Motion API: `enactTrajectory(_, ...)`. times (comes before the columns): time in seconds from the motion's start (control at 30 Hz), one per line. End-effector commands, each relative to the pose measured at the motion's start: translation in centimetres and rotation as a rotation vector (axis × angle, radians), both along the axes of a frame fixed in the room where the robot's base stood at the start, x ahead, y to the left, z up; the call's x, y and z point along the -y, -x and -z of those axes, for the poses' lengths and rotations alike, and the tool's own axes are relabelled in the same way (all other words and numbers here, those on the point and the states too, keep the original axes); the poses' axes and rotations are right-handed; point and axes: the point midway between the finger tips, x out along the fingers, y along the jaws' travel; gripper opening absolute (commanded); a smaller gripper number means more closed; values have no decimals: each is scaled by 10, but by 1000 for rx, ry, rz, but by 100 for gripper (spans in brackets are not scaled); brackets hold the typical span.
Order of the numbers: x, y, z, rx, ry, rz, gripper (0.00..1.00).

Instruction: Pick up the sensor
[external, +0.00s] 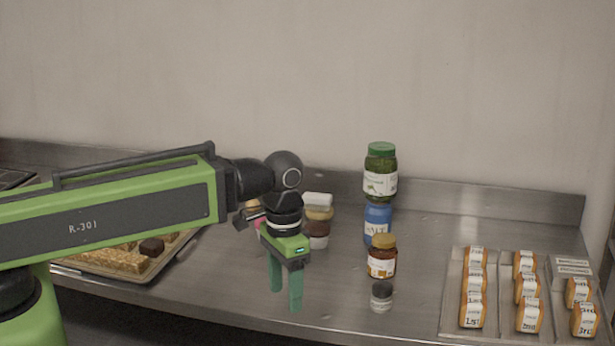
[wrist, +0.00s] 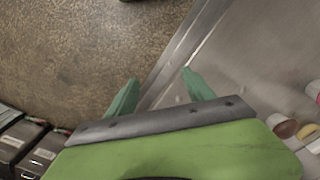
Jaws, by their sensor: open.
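I cannot pick out a sensor for certain in either view. My gripper (external: 286,298) points down near the counter's front edge in the external view, its two green fingers apart with nothing between them. In the wrist view my gripper (wrist: 160,79) also shows open and empty, with the counter edge running behind the fingers. A small grey jar with a dark lid (external: 381,297) stands on the counter to the right of the gripper. I cannot tell what it is.
A brown-lidded jar (external: 382,259), a blue salt tub (external: 377,222) and a green-lidded jar (external: 380,183) stand behind. Labelled loaves fill trays (external: 452,290) at right. A pastry tray (external: 75,266) is at left. Dark boxes (wrist: 22,142) show in the wrist view.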

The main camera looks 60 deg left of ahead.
Motion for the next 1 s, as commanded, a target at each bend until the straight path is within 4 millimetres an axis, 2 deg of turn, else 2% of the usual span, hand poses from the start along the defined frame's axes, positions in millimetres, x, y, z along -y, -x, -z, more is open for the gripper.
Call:
enactTrajectory(0.17, 0, 0, 0, 0, 0, 0, 61)
enactTrajectory(0.23, 0, 0, 0, 0, 0, 0, 68)
enactTrajectory(0.5, 0, 0, 0, 0, 0, 3, 68)
enactTrajectory(0.6, 0, -3, 0, 0, 0, 57, 68)
enactTrajectory(0.67, 0, -21, 0, 0, 0, 101, 68)
enactTrajectory(0.77, 0, -60, -6, 0, 0, 175, 68)
enactTrajectory(0.87, 1, -109, -23, 0, 0, 250, 68)
enactTrajectory(1.0, 3, -180, -57, 0, 0, 336, 68)
